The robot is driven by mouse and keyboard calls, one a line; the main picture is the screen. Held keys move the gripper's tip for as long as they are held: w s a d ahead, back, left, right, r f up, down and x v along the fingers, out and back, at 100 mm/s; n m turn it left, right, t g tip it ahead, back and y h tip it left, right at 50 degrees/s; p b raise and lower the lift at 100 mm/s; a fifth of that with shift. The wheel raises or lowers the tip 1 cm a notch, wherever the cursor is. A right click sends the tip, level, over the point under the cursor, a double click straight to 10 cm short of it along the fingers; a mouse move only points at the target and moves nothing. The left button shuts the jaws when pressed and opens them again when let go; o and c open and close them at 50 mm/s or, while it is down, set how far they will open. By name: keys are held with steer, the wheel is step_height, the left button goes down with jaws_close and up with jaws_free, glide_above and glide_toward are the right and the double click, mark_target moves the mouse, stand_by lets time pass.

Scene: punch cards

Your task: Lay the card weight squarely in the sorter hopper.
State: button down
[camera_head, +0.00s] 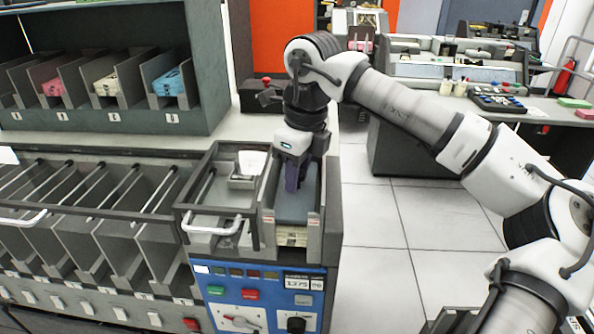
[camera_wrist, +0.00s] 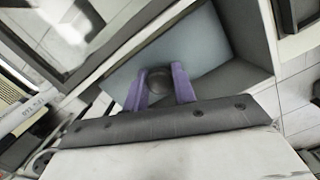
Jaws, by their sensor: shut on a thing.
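The card weight (camera_wrist: 205,42) is a flat blue-grey plate with a dark round knob (camera_wrist: 156,82). In the head view, the plate (camera_head: 291,212) lies between the side walls of the sorter hopper (camera_head: 331,212), above a stack of pale cards (camera_head: 291,237). My gripper (camera_head: 292,186) points down into the hopper. Its purple fingers, also in the wrist view (camera_wrist: 160,92), are shut on the knob. The gripper hides part of the plate. I cannot tell whether the plate touches the cards or lies fully square.
A metal-handled frame (camera_head: 211,230) adjoins the hopper on the left, above a blue control panel (camera_head: 262,296). Sorter pockets (camera_head: 95,225) extend further left. Card racks (camera_head: 110,92) with coloured decks stand behind. Open floor (camera_head: 372,215) lies to the right.

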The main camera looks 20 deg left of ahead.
mark_target(305, 190)
steer(key=c, duration=1.1)
jaws_free()
steer(key=shift+o, duration=0.2)
step_height(305, 190, up, 14)
steer(key=d, duration=0.1)
steer(key=shift+d, duration=0.35)
steer(key=shift+s+f, duration=0.1)
steer(key=shift+f, duration=0.05)
